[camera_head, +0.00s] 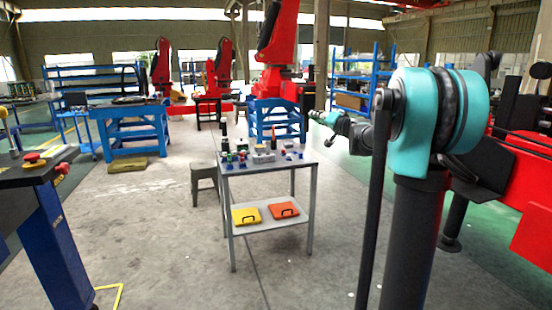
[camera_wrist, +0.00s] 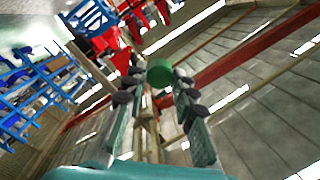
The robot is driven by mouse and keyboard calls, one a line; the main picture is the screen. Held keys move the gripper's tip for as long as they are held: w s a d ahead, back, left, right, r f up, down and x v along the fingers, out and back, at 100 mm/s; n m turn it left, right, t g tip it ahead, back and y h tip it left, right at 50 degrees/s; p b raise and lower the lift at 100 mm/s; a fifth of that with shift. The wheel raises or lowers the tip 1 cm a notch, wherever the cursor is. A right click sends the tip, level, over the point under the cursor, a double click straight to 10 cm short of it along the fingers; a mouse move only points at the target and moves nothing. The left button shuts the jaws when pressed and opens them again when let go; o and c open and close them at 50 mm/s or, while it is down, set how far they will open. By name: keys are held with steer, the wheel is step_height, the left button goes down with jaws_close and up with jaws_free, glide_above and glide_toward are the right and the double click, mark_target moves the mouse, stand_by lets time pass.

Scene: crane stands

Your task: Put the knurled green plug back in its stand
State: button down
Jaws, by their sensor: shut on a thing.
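My gripper (camera_head: 326,119) is raised at the right of the head view, its fingers pointing left. It is level with the back of the small grey table and held well above its top. In the wrist view the fingers (camera_wrist: 157,85) are shut on the green plug (camera_wrist: 160,75), whose round end faces the camera. Its knurling is too small to make out. Several small stands and parts (camera_head: 262,150) are on the table top. I cannot tell which one is the plug's stand.
The grey table (camera_head: 233,189) has a lower shelf with a yellow case (camera_head: 246,217) and an orange case (camera_head: 284,210). A dark stool (camera_head: 203,175) stands left of it. A workbench (camera_head: 38,172) is at the left edge. The floor in front is clear.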

steer(key=s+d+f+m+h, duration=0.1)
steer(key=f+m+h, duration=0.1)
steer(key=f, duration=1.2)
steer(key=s+d+f+m+t+h, duration=0.1)
steer(key=f+h, duration=0.4)
steer(key=f, duration=1)
steer(key=shift+s+m+t+h, duration=0.3)
steer(key=shift+s+m, duration=0.25)
steer(key=shift+m, duration=0.55)
steer(key=shift+w, duration=0.1)
